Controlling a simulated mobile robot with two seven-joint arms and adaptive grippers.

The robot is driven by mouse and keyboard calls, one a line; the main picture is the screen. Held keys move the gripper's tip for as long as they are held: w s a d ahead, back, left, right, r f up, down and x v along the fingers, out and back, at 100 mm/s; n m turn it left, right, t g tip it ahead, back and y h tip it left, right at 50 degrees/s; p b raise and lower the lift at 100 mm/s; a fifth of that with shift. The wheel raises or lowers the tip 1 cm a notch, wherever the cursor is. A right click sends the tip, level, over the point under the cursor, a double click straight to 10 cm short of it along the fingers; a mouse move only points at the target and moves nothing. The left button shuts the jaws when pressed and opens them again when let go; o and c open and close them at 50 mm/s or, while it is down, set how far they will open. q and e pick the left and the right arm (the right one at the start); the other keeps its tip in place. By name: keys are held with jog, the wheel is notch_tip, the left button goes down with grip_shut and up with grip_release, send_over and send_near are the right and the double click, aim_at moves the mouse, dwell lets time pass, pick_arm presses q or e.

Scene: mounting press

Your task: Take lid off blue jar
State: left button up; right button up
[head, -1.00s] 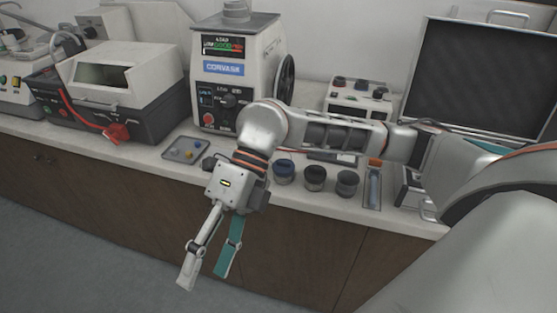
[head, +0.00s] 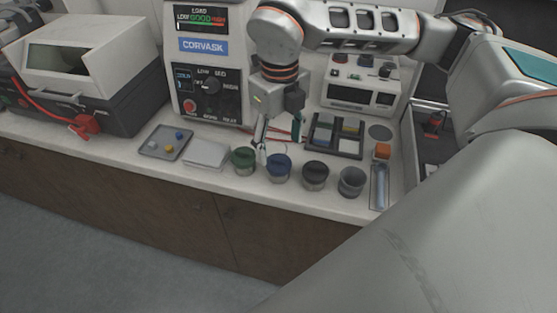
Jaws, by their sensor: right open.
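The blue jar (head: 278,170) stands upright on the counter in the row of jars near the front edge. Its top is dark blue; the seam between lid and jar is too small to make out. My right gripper (head: 279,144) points down, open and empty, just behind and above the blue jar. One finger is at the jar's left rear, close to the green jar, and the other is toward its right rear. I cannot tell whether a finger touches the jar. My left gripper is not in view.
A green jar (head: 243,161) stands close on the left, a black jar (head: 315,176) and a grey jar (head: 351,182) on the right. A compartment tray (head: 348,153), a white pad (head: 206,154) and a small tray (head: 165,155) are nearby. The Corvask press (head: 207,62) stands behind.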

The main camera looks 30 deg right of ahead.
aim_at(277, 157)
jog(key=f, duration=0.4)
jog(key=shift+w+a, duration=0.15)
jog(key=shift+w, duration=0.1)
jog(key=c, duration=0.8)
jog(key=shift+r, duration=0.1)
